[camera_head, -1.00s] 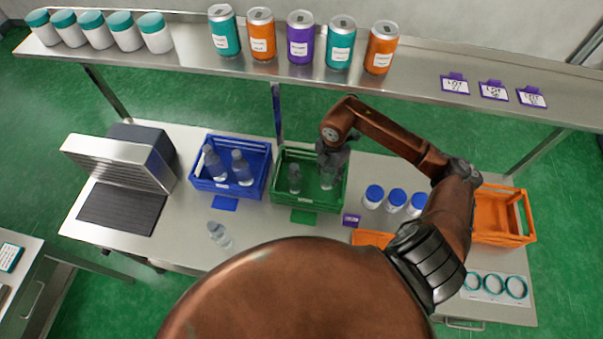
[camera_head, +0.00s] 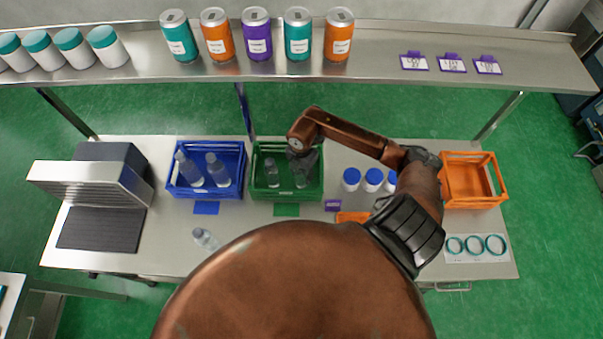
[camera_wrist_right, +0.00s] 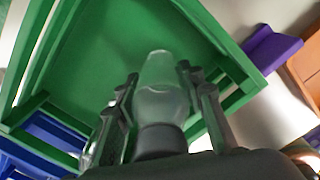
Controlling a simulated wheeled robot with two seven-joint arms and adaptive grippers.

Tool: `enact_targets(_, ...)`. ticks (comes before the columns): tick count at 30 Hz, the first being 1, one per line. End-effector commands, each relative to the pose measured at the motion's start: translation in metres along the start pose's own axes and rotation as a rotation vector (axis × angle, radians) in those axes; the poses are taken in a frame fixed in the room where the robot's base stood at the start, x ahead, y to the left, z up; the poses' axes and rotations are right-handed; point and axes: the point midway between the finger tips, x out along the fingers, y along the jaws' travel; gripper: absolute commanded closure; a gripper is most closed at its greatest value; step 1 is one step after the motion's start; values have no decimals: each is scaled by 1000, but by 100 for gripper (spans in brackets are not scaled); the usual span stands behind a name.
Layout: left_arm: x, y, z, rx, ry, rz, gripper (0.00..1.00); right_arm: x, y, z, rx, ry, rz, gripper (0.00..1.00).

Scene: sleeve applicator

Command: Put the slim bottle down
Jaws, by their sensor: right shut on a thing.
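My right gripper (camera_head: 303,163) is over the right part of the green crate (camera_head: 287,195) and is shut on the slim bottle (camera_head: 300,181), a clear bottle. In the right wrist view, the two fingers (camera_wrist_right: 160,100) flank the bottle (camera_wrist_right: 161,92), with the green crate floor (camera_wrist_right: 110,60) behind it. I cannot tell whether the bottle's base touches the crate floor. Another clear bottle (camera_head: 271,174) stands in the crate to its left. My left gripper is not in view.
A blue crate (camera_head: 205,192) with two bottles is left of the green one. A loose bottle (camera_head: 204,238) lies in front. White jars with blue lids (camera_head: 351,178) and a purple tag (camera_head: 332,205) are to the right. A shelf with cans (camera_head: 257,35) runs behind.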

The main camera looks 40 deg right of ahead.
Motion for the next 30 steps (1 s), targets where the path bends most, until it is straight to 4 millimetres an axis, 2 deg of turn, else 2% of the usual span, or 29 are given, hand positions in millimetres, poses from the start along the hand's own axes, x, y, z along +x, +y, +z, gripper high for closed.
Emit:
enact_targets(9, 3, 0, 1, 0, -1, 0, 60, 3, 0, 1, 1, -1, 1, 97)
enact_targets(10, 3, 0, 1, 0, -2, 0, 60, 3, 0, 0, 1, -1, 1, 62)
enact_targets(17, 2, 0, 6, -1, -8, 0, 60, 2, 0, 1, 1, -1, 1, 46)
enact_targets(25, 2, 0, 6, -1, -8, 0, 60, 1, 0, 0, 1, 0, 1, 46)
enact_targets(30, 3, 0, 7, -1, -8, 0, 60, -12, 1, 2, 1, -3, 5, 46)
